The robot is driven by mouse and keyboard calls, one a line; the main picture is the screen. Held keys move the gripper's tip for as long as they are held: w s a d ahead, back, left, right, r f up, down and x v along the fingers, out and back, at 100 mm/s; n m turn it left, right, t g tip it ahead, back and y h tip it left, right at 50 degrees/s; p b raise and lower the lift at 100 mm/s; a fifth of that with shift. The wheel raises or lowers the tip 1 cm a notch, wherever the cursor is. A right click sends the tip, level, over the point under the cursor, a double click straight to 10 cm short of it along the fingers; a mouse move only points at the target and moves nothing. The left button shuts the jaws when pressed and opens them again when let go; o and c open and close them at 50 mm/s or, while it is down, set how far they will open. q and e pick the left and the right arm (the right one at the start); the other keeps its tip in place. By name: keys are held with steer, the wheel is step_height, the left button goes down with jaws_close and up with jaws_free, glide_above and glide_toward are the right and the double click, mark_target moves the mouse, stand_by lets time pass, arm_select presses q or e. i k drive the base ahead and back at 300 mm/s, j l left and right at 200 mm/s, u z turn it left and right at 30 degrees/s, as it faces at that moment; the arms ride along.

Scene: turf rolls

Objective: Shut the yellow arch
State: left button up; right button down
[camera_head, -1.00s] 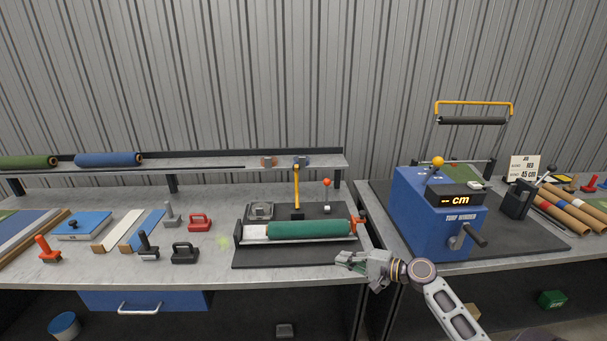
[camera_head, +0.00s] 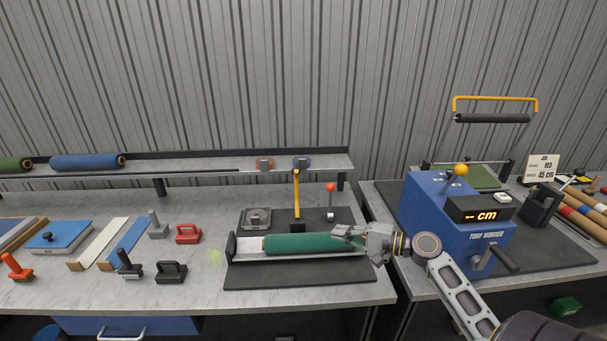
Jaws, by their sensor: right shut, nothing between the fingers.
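The yellow arch (camera_head: 494,98) is raised at the back right, above the blue turf winder (camera_head: 452,225). A black roller (camera_head: 492,118) hangs across its lower ends. A flat green turf piece (camera_head: 480,176) lies behind the winder, below the arch. My right gripper (camera_head: 338,236) is shut and empty. It is in front of the right end of the green roll (camera_head: 298,244) in the metal trough, well left of the arch; I cannot tell whether it touches the roll. My left gripper is not in view.
A yellow post (camera_head: 296,190) and a red-knobbed lever (camera_head: 330,200) stand behind the trough. The winder has a yellow-knobbed lever (camera_head: 460,170) and a crank (camera_head: 500,256). Several stamps and blocks lie on the left bench. A gap separates the benches.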

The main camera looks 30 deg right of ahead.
mark_target(295, 172)
steer(key=i+l, duration=0.6)
steer(key=i, duration=0.2)
